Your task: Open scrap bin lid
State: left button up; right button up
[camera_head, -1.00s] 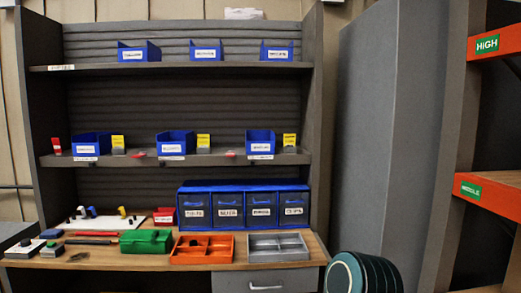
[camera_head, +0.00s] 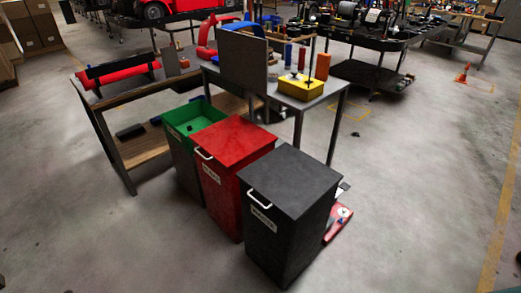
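Three bins stand in a row on the floor in the head view. The green bin (camera_head: 178,148) is open at the top, with a small dark thing inside. The red bin (camera_head: 226,198) has a flat red lid (camera_head: 237,142) that is shut, with a white handle at its left front edge. The black bin (camera_head: 277,244) is nearest and has a flat dark lid (camera_head: 291,180), also shut, with a white handle (camera_head: 259,199). White labels on the red and black bins are too small to read surely, so I cannot tell which is the scrap bin. Neither gripper shows.
A workbench (camera_head: 140,156) with a red roll stands behind left. A grey table (camera_head: 337,86) with a yellow block and an upright panel stands behind the bins. A red item (camera_head: 338,224) lies beside the black bin. Floor in front and right is clear; an orange cone (camera_head: 462,74) is far off.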

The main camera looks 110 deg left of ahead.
aim_at(233, 139)
jog(key=u, duration=4.2)
jog(key=i+j+z, duration=0.1)
jog(key=i+j, duration=0.2)
jog(key=i, duration=0.2)
jog(key=i+j+z, duration=0.1)
jog(key=i+j, duration=0.25)
jog(key=i, duration=0.15)
